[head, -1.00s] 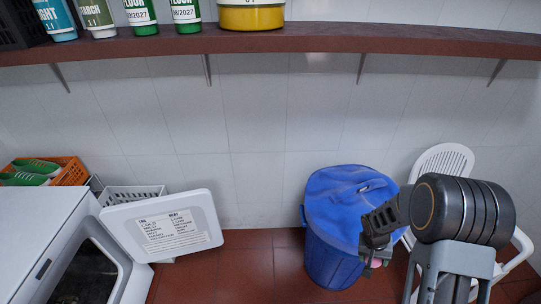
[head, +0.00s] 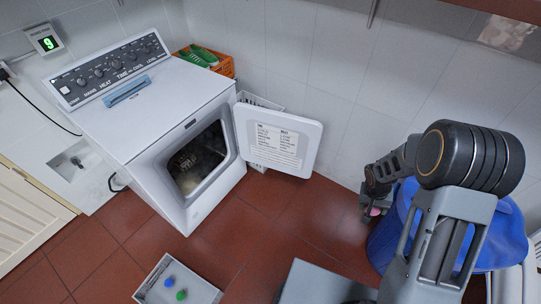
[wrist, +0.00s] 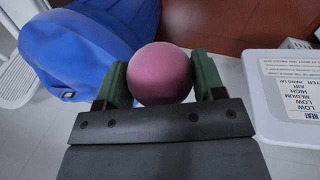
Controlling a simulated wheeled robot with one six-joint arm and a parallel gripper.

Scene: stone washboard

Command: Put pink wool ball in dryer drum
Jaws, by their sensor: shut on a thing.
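The pink wool ball (wrist: 160,73) is between the two green fingers of my gripper (wrist: 162,80) in the wrist view. My gripper (head: 374,207) is shut on it, and a bit of pink shows there in the head view. The white dryer (head: 165,120) stands at the left with its door (head: 278,138) swung open to the right. The dryer drum (head: 198,160) is seen through the front opening, dark inside, with its depth partly hidden. My gripper is to the right of the open door, apart from it.
A white basket (head: 262,105) is behind the door, an orange crate (head: 215,66) behind the dryer. A grey-white box (head: 178,285) with blue and green balls sits on the floor.

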